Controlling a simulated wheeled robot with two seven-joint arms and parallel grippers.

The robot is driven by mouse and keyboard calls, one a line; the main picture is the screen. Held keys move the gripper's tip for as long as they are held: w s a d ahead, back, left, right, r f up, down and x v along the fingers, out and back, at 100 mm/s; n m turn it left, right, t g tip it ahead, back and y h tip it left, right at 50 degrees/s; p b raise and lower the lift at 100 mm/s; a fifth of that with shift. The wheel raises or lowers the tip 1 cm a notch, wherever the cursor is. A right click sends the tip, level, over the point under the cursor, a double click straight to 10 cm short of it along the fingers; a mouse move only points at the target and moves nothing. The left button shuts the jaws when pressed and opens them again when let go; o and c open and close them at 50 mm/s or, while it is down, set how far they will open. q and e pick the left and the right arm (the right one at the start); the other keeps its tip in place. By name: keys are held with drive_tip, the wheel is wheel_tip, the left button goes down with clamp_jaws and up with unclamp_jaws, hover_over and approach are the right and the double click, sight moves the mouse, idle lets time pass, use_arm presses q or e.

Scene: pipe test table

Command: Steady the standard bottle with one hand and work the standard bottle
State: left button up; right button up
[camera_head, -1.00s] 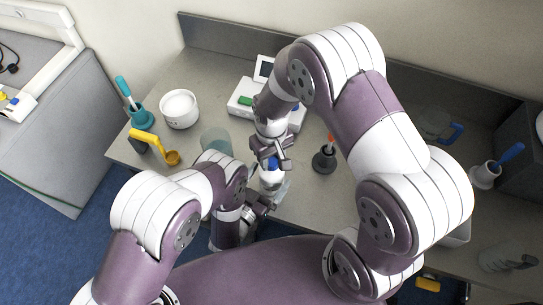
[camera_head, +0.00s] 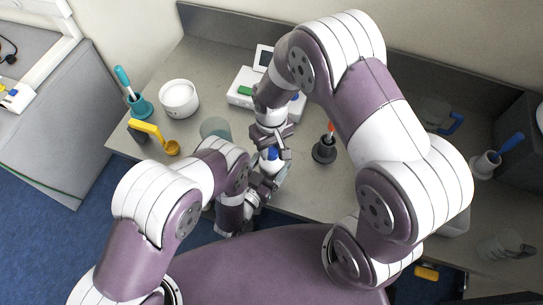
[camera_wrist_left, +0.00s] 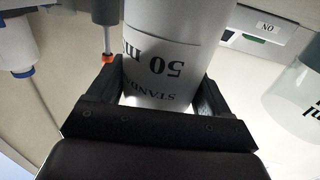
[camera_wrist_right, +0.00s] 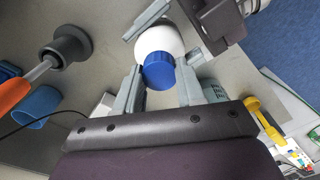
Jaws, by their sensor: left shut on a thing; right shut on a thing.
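The standard bottle (camera_head: 271,164) is white with a blue cap and stands near the table's front edge. My left gripper (camera_wrist_left: 158,98) is shut on the bottle's body; its printed label (camera_wrist_left: 160,70) shows between the fingers in the left wrist view. My right gripper (camera_wrist_right: 158,82) is shut on the blue cap (camera_wrist_right: 168,70) from above. In the head view, my right gripper (camera_head: 272,149) and left gripper (camera_head: 264,184) hide much of the bottle.
A white device (camera_head: 240,88) with a screen stands behind the bottle. A dark holder with an orange-handled tool (camera_head: 325,150) stands to the right. A clear beaker (camera_head: 215,128), a white bowl (camera_head: 179,98) and a yellow-handled scoop (camera_head: 147,129) are to the left.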

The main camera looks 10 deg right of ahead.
drive_tip(key=m, duration=0.4)
drive_tip(key=shift+m, duration=0.3)
drive_tip(key=shift+m, duration=0.7)
drive_tip(key=m, duration=0.6)
drive_tip(key=o, duration=1.2)
drive_tip(key=shift+o, duration=0.2)
wheel_tip(320, 180, up, 12)
